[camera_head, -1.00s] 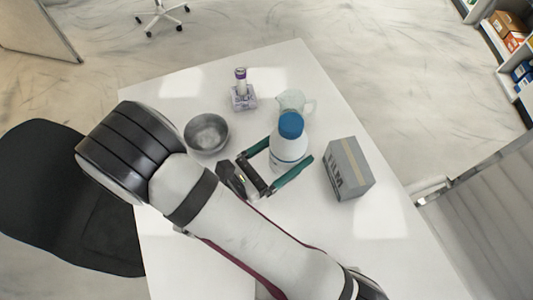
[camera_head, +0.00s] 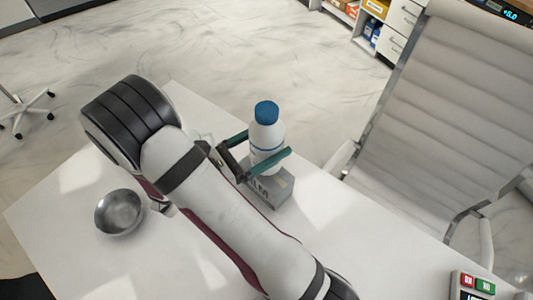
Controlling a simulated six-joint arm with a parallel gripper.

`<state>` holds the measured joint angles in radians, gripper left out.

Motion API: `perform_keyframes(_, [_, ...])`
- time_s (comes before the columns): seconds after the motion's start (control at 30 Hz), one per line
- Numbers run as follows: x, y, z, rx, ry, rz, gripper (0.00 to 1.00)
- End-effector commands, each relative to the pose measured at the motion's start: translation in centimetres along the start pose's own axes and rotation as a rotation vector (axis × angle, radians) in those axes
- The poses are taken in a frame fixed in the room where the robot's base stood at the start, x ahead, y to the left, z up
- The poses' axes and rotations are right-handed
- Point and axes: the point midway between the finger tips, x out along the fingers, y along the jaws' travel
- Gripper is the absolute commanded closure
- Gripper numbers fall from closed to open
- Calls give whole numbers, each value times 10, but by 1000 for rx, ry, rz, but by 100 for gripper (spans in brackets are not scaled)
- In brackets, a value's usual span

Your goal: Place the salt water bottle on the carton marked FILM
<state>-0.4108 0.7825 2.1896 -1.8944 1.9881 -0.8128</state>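The salt water bottle (camera_head: 267,135), white with a blue cap, is upright over the carton. Its base is at the carton's top face; whether it touches is hard to tell. The grey carton marked FILM (camera_head: 279,191) stands on the white table, its lettering partly covered by my gripper. My gripper (camera_head: 268,143) has its two green fingers on either side of the bottle's body, the near one crossing in front of its lower part. It appears closed on the bottle.
A metal bowl (camera_head: 119,212) stands on the table (camera_head: 185,262) at the left. A glass jug is mostly hidden behind my arm. A light padded chair (camera_head: 442,110) is at the right. A device with red and green keys (camera_head: 476,284) lies at the lower right.

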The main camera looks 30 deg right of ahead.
Motion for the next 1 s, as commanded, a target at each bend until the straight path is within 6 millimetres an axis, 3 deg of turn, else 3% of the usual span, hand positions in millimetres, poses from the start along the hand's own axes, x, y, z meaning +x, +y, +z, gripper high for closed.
perform_keyframes(0.17, [0, 0, -27, -1, -1, 1, 100])
perform_keyframes(0.5, [-1, 0, -30, 1, 0, 2, 100])
perform_keyframes(0.53, [-1, 0, -30, 0, 1, 2, 7])
perform_keyframes(0.6, [-1, 0, -30, 0, 1, 2, 0])
perform_keyframes(0.87, [-1, 0, -27, 1, 1, 3, 0])
perform_keyframes(1.0, [-23, 1, -28, 1, 1, 7, 0])
